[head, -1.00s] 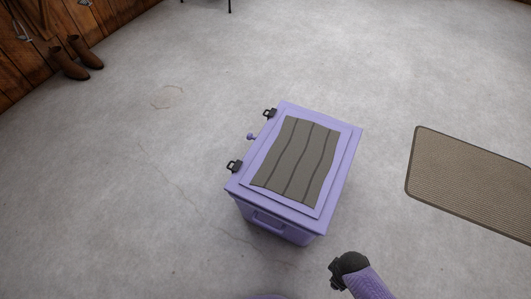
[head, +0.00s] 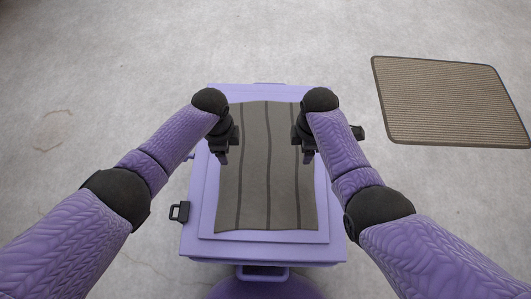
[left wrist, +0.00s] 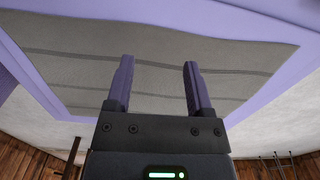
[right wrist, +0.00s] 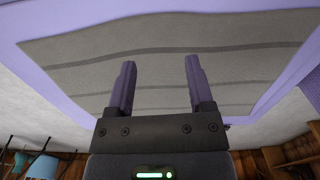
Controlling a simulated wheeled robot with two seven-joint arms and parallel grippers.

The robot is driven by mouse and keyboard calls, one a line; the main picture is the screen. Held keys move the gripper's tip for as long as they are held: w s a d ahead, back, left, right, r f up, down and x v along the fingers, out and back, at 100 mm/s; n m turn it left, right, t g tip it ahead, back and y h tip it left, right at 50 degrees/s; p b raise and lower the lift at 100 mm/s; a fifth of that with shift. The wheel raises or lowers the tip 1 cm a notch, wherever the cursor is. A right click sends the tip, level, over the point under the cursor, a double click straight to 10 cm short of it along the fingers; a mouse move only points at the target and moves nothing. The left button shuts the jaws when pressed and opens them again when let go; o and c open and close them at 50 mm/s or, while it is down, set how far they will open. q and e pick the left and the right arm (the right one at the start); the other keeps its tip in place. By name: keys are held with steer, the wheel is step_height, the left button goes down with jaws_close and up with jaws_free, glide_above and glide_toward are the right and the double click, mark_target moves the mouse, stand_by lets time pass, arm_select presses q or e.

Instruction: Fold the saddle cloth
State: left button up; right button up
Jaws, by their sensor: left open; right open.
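The saddle cloth (head: 262,180) is grey-brown with darker stripes and lies flat on the lid of a lavender trunk (head: 200,215). My left gripper (head: 224,158) is over the cloth's left edge, toward its far half. My right gripper (head: 308,152) is over the right edge at about the same depth. In the left wrist view the open fingers (left wrist: 158,75) point at the cloth (left wrist: 70,65) with nothing between them. The right wrist view shows open, empty fingers (right wrist: 160,75) in front of the cloth (right wrist: 80,62). Whether the fingertips touch the cloth is unclear.
A black latch (head: 180,211) sticks out at the trunk's left side, and a handle (head: 262,272) is on its near side. A brown ribbed mat (head: 450,100) lies on the floor at the right. The grey floor around the trunk is otherwise clear.

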arm_select(q)
steer(key=shift+f, duration=1.75)
arm_select(e)
steer(key=shift+f, duration=1.75)
arm_select(q)
steer(key=shift+f, duration=0.15)
arm_select(e)
steer(key=shift+s+f, duration=0.1)
steer(key=shift+f, duration=0.05)
arm_select(q)
steer(key=shift+s, duration=0.1)
jaws_close()
arm_select(e)
jaws_close()
